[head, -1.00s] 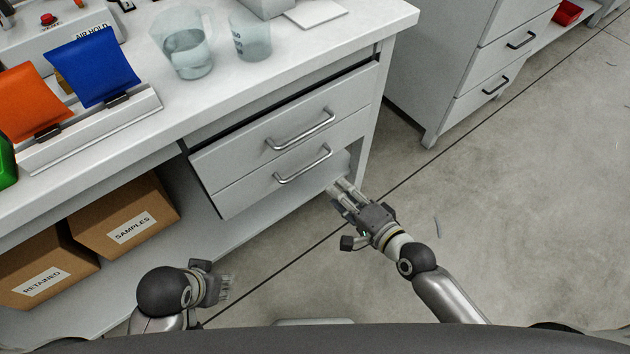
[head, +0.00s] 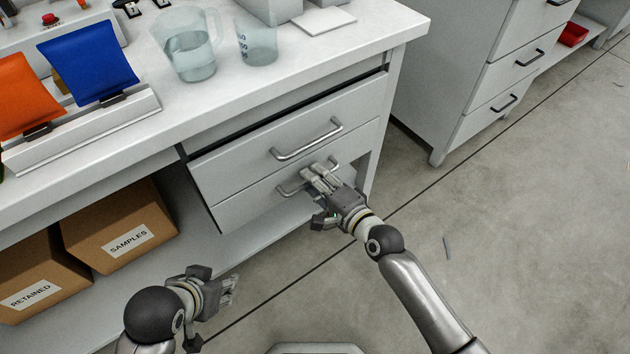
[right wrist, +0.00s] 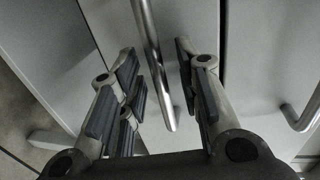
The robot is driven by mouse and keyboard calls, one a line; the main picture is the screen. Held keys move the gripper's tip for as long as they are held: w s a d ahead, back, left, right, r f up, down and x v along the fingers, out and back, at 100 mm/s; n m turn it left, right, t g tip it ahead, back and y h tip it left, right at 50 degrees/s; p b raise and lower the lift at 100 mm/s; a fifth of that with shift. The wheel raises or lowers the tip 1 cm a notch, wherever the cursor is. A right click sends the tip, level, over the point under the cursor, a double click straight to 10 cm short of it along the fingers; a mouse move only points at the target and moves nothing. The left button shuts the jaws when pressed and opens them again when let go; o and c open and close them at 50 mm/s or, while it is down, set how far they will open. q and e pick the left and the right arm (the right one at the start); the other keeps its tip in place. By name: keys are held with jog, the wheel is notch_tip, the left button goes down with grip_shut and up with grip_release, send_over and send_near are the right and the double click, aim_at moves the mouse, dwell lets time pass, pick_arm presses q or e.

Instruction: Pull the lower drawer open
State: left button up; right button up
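The lower drawer (head: 245,205) is the bottom one of two grey drawers under the bench. Its front looks level with the upper drawer's front. Its metal bar handle (head: 290,190) is partly hidden behind my right gripper (head: 318,176). In the right wrist view, my right gripper (right wrist: 160,90) is open, with its fingers on both sides of the handle (right wrist: 152,60); I see gaps between fingers and bar. My left gripper (head: 230,291) is low at the left, away from the drawers and holding nothing visible; its opening is unclear.
The upper drawer (head: 235,160) has its own handle (head: 308,142) just above. A jug (head: 190,50) and a beaker (head: 257,42) stand on the bench top (head: 330,60). Boxes (head: 120,225) sit on the shelf at left. Another drawer cabinet (head: 450,90) stands at right.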

pick_arm(q)
jog(key=shift+w+d+r, duration=0.1)
jog(key=shift+w, duration=0.2)
pick_arm(e)
jog(key=shift+w+a, duration=0.1)
jog(key=shift+w, duration=0.05)
grip_shut()
jog(key=shift+f, duration=0.1)
